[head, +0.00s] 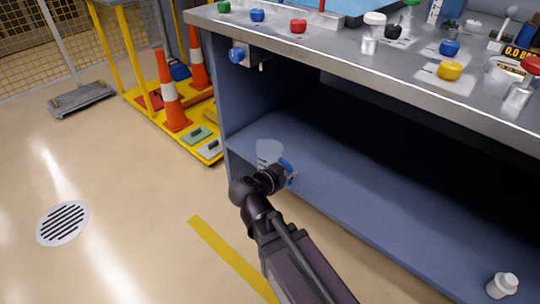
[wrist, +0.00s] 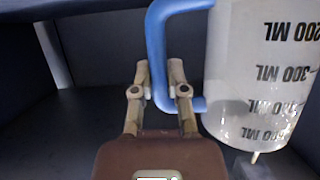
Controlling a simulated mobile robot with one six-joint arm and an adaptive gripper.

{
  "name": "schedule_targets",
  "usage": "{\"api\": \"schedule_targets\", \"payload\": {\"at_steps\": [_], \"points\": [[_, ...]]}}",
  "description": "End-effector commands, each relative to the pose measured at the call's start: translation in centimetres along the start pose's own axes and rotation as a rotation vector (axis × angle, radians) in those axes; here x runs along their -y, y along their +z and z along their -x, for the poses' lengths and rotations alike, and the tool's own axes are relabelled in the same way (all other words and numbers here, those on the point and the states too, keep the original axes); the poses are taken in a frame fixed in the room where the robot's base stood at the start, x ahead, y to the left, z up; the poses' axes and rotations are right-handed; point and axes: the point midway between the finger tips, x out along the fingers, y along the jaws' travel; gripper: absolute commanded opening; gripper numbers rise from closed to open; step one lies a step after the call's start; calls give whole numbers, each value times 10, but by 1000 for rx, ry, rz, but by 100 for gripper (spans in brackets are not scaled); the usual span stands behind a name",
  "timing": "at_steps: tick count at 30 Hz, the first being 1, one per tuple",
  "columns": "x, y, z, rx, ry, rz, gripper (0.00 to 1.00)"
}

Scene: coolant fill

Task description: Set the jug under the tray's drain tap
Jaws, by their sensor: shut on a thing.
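The jug (wrist: 262,75) is clear with black ML marks and a blue handle (wrist: 157,45). My gripper (wrist: 160,82) is shut on the handle in the wrist view. The jug's marks read upside down there. In the head view the pale jug (head: 268,151) shows faintly beside my gripper (head: 288,174), at the left end of the lower shelf, partly hidden by my wrist. I cannot tell whether it touches the shelf. The drain tap (head: 239,55), with a blue knob and short spout, is under the bench top at the left, above the jug in the picture. The blue tray (head: 350,8) shows partly on top.
The lower shelf (head: 370,205) is mostly clear, with a white capped item (head: 502,285) at its right end. The bench's left side panel (head: 222,110) is close to the jug. A yellow cart (head: 208,150) with cones stands left. Several coloured knobs cover the bench top.

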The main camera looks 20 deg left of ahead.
Motion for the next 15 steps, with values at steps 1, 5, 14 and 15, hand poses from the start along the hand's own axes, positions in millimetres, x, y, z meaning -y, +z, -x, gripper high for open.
{"api": "schedule_targets", "payload": {"at_steps": [1, 5, 14, 15], "points": [[3, 0, -2, 0, 0, 0, 0], [13, -2, -10, 0, 0, 0, 0], [55, -9, -44, 0, -1, -1, 0], [60, -10, -49, 0, 0, -1, 0]]}}
